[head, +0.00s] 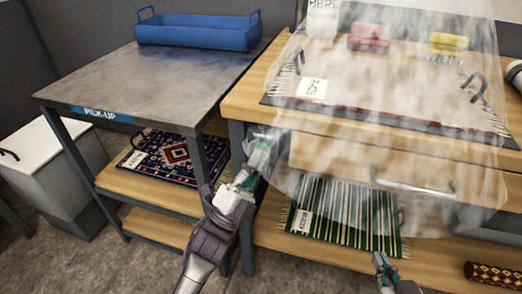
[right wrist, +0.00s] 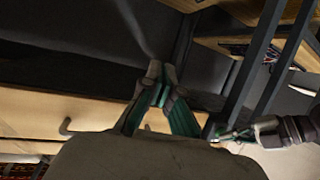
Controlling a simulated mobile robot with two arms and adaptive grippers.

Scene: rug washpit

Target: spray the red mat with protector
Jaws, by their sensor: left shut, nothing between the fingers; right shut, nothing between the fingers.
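No plainly red mat and no bottle that I can identify as protector shows. A dark blue rug with red and white patterns (head: 166,160) lies on the shelf under the pick-up table. A pale fringed mat (head: 400,98) with a white tag lies on the wooden bench, blurred behind a translucent sheet (head: 455,185). A green and white striped mat (head: 345,222) lies on the bench's lower shelf. My left gripper (head: 262,152) is shut and empty before the bench's left corner. My right gripper (head: 379,260) is shut and empty, low before the striped mat; it also shows in the right wrist view (right wrist: 160,80).
A blue tray (head: 198,34) stands on the otherwise clear pick-up table (head: 150,82). Red items (head: 368,38) and a yellow item (head: 447,43) stand at the bench's back. A white bin (head: 45,160) is at left. A patterned roll (head: 492,275) lies at lower right.

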